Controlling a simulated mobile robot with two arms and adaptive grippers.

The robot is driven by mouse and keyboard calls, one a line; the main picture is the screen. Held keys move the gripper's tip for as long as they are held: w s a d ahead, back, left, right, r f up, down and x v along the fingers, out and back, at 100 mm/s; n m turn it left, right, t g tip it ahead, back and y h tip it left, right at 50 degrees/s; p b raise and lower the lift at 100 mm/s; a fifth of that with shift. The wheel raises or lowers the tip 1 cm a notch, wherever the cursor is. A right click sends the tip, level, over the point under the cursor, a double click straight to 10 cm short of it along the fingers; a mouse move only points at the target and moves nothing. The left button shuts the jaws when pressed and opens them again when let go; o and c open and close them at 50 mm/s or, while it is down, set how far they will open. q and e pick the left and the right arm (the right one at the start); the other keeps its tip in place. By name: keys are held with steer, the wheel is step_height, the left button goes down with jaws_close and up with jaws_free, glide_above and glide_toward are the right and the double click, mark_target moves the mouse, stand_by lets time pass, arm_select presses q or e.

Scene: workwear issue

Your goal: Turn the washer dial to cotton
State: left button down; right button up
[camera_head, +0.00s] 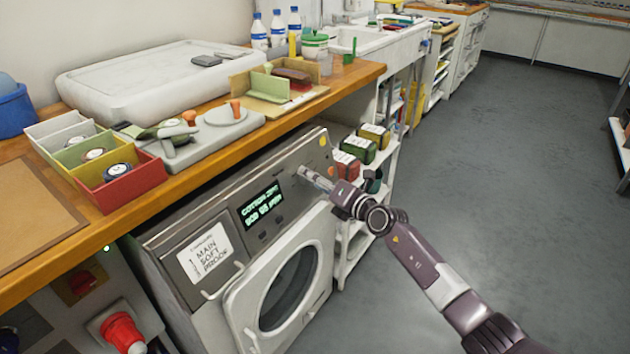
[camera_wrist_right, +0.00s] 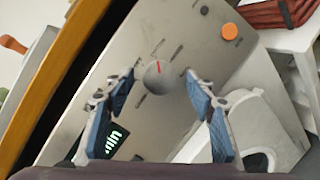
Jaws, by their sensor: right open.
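The washer (camera_head: 222,262) stands under the wooden counter, with a grey control panel and a round door. Its dial (camera_wrist_right: 157,77) is a round grey knob with a red pointer line, ringed by small printed labels too blurred to read. The display (camera_head: 260,205) is lit, and its top line appears to read cotton. My right gripper (camera_head: 305,172) is at the panel in the head view. In the right wrist view the gripper (camera_wrist_right: 163,82) is open, its blue-padded fingers on either side of the dial with gaps between. My left gripper is not in view.
An orange button (camera_wrist_right: 229,31) sits on the panel beside the dial. The wooden counter (camera_head: 345,80) overhangs the washer top and carries trays and boxes. A shelf with several coloured boxes (camera_head: 360,150) stands right of the washer. The floor (camera_head: 500,150) is clear.

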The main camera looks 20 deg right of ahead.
steer(key=v, duration=1.2)
stand_by(0.3)
